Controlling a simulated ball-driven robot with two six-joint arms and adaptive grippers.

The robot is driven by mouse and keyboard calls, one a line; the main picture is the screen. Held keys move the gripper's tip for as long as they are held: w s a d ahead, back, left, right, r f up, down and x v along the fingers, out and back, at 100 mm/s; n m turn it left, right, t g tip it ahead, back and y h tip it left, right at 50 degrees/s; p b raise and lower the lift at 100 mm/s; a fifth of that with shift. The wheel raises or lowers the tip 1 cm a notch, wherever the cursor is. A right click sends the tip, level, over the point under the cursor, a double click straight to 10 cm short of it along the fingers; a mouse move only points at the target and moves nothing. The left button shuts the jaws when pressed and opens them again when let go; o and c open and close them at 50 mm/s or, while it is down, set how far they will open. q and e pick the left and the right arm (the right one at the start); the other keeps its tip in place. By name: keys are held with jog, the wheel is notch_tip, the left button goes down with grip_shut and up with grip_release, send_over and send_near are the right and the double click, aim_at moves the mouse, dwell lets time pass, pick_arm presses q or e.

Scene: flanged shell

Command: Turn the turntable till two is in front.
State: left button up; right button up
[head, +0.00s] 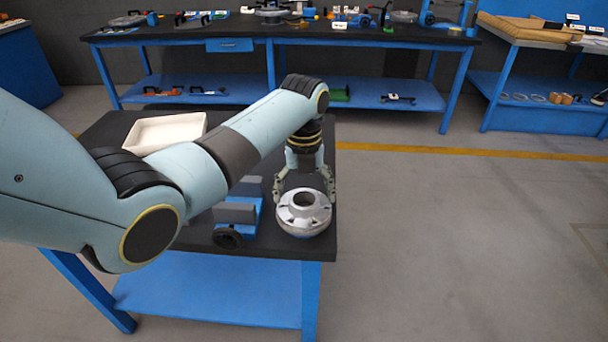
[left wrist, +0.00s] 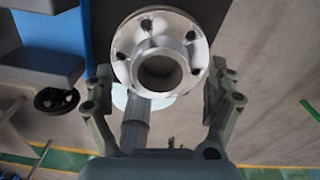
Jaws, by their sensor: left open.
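A silver flanged shell (head: 304,224), round with a central bore and several holes in its flange, sits near the front right corner of the black work table. It also shows in the left wrist view (left wrist: 125,72). My left gripper (head: 304,191) points down at the shell's far side, its fingers open and spread to either side. In the left wrist view the open fingers (left wrist: 162,84) flank the shell with gaps. I cannot make out a separate turntable under the shell, and no numeral two is readable. My right gripper is in neither view.
A blue vise with grey jaws (head: 235,213) and a black handwheel (head: 228,239) stands just left of the shell. A white tray (head: 165,132) lies at the back left of the table. A long bench (head: 300,37) with tools is behind. Open floor lies to the right.

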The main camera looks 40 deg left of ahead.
pick_arm(q)
jog(key=shift+f, duration=0.7)
